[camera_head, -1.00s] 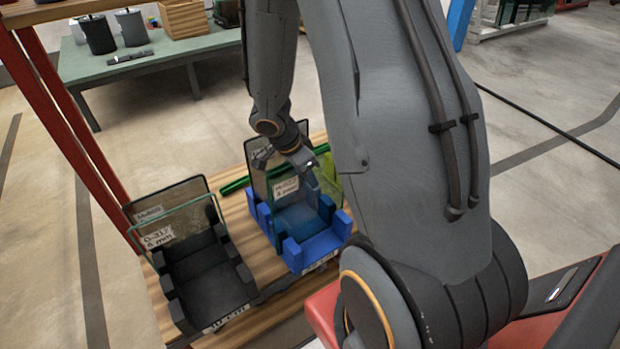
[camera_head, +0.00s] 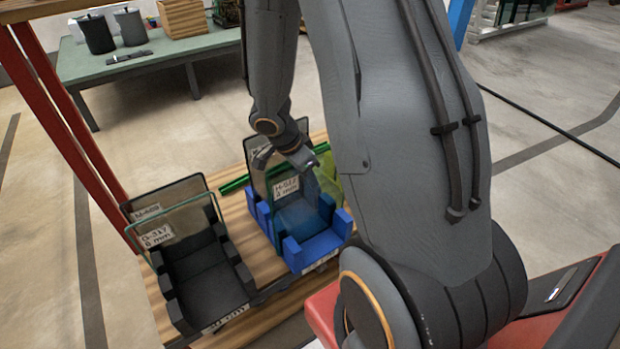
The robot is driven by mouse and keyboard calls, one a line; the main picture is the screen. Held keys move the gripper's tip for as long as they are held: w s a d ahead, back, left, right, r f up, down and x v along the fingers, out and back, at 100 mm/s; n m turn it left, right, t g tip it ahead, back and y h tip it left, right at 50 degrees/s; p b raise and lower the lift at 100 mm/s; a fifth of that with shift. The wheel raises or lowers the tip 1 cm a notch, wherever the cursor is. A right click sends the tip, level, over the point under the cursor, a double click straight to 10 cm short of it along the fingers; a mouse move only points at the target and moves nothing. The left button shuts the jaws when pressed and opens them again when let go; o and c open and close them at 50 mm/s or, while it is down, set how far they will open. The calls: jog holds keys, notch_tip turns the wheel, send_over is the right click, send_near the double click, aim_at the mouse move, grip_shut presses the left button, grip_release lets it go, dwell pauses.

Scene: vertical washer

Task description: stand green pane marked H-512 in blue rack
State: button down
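The blue rack (camera_head: 318,247) stands on a wooden-topped table, right of a black rack. A clear, faintly green pane (camera_head: 286,187) stands nearly upright in the blue rack; its white label seems to start with H, but the rest is too small to read surely. A darker panel stands behind it. My gripper (camera_head: 314,160) is at the pane's upper right edge, pointing right and down. Its fingers are small and partly merged with the pane, so I cannot tell whether they touch or grip it.
A black rack (camera_head: 205,272) with labelled panes stands at left. A green bar (camera_head: 234,185) and a yellow-green translucent sheet (camera_head: 329,178) are behind the blue rack. Red posts (camera_head: 75,130) rise at left. A green table (camera_head: 160,48) with canisters stands farther back.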

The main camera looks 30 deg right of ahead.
jog(key=shift+f+b, duration=0.2)
jog(key=shift+b, duration=0.15)
jog(key=c, duration=1.9)
grip_release()
jog(key=shift+r, duration=0.1)
jog(key=v, duration=0.7)
jog(key=shift+a+r, duration=0.2)
jog(key=shift+r, duration=0.1)
jog(key=shift+r, duration=0.1)
jog(key=shift+r+p, duration=2.8)
jog(key=shift+r, duration=2.1)
